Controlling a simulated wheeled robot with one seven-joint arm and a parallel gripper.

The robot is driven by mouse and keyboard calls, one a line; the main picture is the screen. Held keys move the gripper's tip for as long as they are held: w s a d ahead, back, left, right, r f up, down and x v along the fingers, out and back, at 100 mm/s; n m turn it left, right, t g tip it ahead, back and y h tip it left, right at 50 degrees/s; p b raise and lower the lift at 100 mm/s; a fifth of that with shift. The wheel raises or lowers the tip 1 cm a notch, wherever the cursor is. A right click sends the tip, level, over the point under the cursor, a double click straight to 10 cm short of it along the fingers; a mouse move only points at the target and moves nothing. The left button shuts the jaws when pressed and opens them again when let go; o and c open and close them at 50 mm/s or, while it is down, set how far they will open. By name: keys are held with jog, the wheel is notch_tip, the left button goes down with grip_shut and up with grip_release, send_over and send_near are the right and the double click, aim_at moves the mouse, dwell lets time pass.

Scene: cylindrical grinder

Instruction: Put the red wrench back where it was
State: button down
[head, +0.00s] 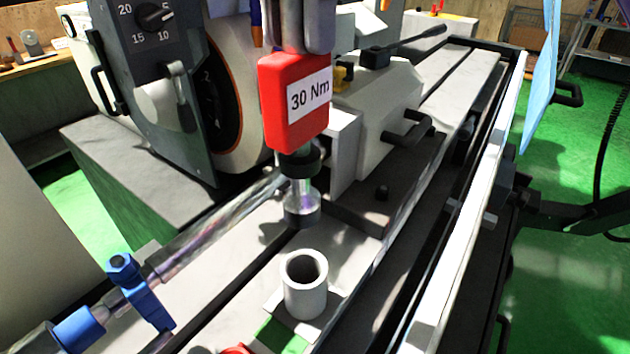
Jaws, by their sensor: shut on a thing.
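The red wrench (290,125) has a red block body with a white "30 Nm" label and a dark and metal socket end pointing down. My gripper (297,45) is at the top of the picture, shut on the upper part of the wrench and holding it upright. The cylinder stands upright on a small plate on the machine table (225,290). The inside of the cylinder is dark.
A shiny shaft (200,235) with a blue clamp (140,290) lies left of the cylinder. The grinding wheel housing (165,90) stands behind at left, and a grey machine block (375,110) behind at right. A white rail (465,220) runs along the right. Green floor lies beyond.

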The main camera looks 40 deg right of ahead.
aim_at(299, 95)
notch_tip(299, 95, down, 19)
jog(key=shift+r+b, duration=0.2)
jog(key=shift+b, duration=0.15)
jog(key=shift+f, duration=0.2)
jog(key=c, duration=1.2)
grip_release()
jog(key=shift+r, duration=0.15)
notch_tip(299, 95, up, 12)
jog(key=shift+r, duration=0.1)
